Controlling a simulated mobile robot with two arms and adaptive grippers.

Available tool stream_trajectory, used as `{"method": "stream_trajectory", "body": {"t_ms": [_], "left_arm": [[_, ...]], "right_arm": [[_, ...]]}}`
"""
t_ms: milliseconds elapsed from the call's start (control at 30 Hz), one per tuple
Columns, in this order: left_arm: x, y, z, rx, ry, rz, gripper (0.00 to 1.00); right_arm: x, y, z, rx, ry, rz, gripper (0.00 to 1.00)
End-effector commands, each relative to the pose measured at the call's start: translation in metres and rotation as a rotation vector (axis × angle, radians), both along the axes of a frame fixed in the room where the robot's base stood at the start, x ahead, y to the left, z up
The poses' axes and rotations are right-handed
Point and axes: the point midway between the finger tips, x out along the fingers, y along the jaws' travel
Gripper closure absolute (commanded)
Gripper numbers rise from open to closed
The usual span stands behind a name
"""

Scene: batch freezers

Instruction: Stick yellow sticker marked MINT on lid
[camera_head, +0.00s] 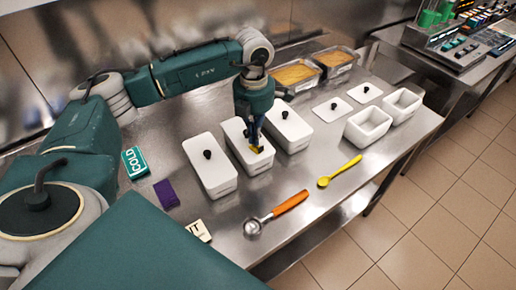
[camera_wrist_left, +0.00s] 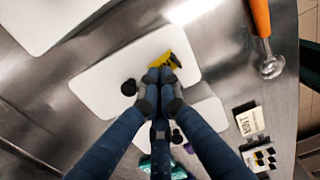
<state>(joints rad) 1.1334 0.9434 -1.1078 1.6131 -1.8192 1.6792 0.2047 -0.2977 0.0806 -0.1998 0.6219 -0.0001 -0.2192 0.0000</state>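My left gripper (camera_head: 256,146) points down over the middle of three white lidded tubs (camera_head: 236,134). Its fingertips are shut on a small yellow sticker (camera_head: 257,150), close to the lid. In the left wrist view the fingertips (camera_wrist_left: 160,78) are together and the yellow sticker (camera_wrist_left: 178,43) sticks out past them over the white lid (camera_wrist_left: 100,92), beside its black knob (camera_wrist_left: 129,87). Whether the sticker touches the lid I cannot tell, and its marking is not readable. My right gripper is not in view.
Lidded tubs stand close on the left (camera_head: 211,170) and right (camera_head: 289,130). A teal COLD card (camera_head: 134,162), a purple card (camera_head: 166,194) and a cream card (camera_head: 198,231) lie at the left. A scoop (camera_head: 277,213) and yellow spoon (camera_head: 339,171) lie in front. Open tubs (camera_head: 368,126) stand right.

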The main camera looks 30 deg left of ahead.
Motion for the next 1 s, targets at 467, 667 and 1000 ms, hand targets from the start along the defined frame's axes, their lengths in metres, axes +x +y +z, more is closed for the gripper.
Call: {"method": "stream_trajectory", "body": {"t_ms": [467,667,1000], "left_arm": [[0.000,0.000,-0.010,0.000,0.000,0.000,1.00],[0.000,0.000,-0.014,0.000,0.000,0.000,1.00],[0.000,0.000,-0.020,0.000,0.000,0.000,1.00]], "right_arm": [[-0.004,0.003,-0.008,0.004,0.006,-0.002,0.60],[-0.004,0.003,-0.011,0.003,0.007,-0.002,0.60],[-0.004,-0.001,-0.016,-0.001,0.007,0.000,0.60]]}}
